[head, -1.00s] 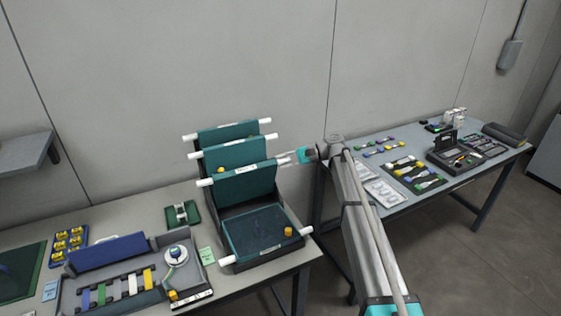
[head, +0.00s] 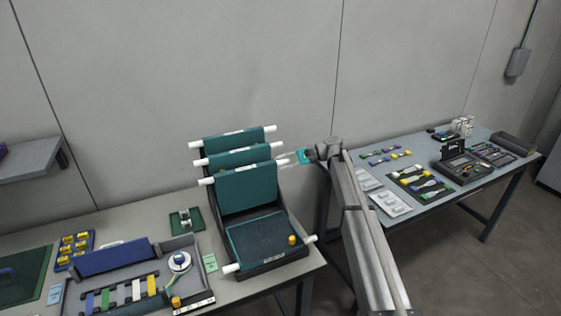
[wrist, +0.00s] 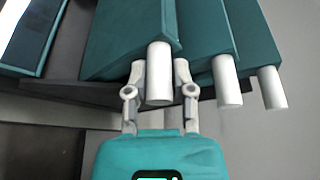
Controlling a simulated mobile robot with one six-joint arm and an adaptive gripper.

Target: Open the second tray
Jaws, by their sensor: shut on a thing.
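The tray unit (head: 268,268) stands on the left bench. Three teal trays with white handle bars are raised in a row: the back one (head: 222,145), the middle one (head: 226,160) and the front one (head: 247,187). The bottom tray (head: 262,236) lies flat with an orange knob-like piece on it. My gripper (head: 297,157) is at the right end of the front raised tray. In the wrist view my gripper (wrist: 158,85) is shut around that tray's white handle end (wrist: 159,65). The other two handle ends (wrist: 227,85) are to the right, apart from the fingers.
Left of the unit are a small green holder (head: 186,220) and a long tray of coloured pieces (head: 135,285). A second bench (head: 440,222) with tools and packs stands to the right. My arm spans the gap between the benches.

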